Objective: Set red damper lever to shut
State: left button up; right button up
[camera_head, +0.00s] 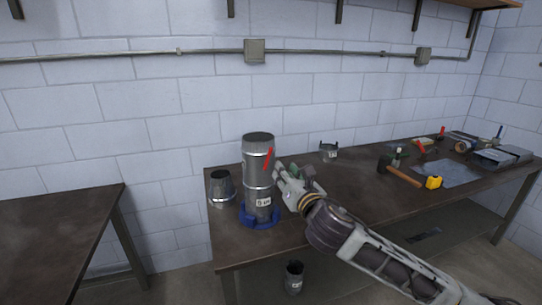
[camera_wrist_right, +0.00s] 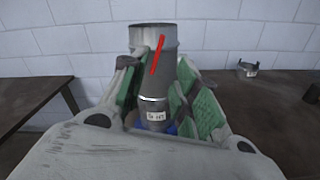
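The metal duct (camera_head: 257,172) stands upright in a blue ring base (camera_head: 261,217) near the left end of the long workbench. The red damper lever (camera_head: 268,159) is on the duct's upper side, tilted from upright with its top to the right. It also shows in the right wrist view (camera_wrist_right: 157,54). My right gripper (camera_head: 278,172) is beside the duct on its right, near and below the lever. In the wrist view its green-padded fingers (camera_wrist_right: 158,78) are spread apart with the duct seen between them. Whether they touch the duct is unclear. My left gripper is out of view.
A short metal duct piece (camera_head: 221,186) stands just left of the duct. A small collar (camera_head: 328,151), a hammer (camera_head: 401,174) and a yellow tape measure (camera_head: 433,183) lie farther right on the bench (camera_head: 350,181). Another table (camera_head: 50,220) stands at left, across a gap.

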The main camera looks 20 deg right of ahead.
send_near(270, 153)
jog(key=shift+w, duration=1.05)
jog(key=shift+w+p, duration=0.5)
jog(key=shift+w, duration=1.8)
jog(key=shift+w+a+f, duration=0.1)
jog(key=shift+w, duration=1)
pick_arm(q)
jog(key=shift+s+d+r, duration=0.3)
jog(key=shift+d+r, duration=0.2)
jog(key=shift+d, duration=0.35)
pick_arm(e)
jog(key=shift+w, duration=0.2)
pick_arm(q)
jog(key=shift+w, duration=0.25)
pick_arm(e)
grip_shut()
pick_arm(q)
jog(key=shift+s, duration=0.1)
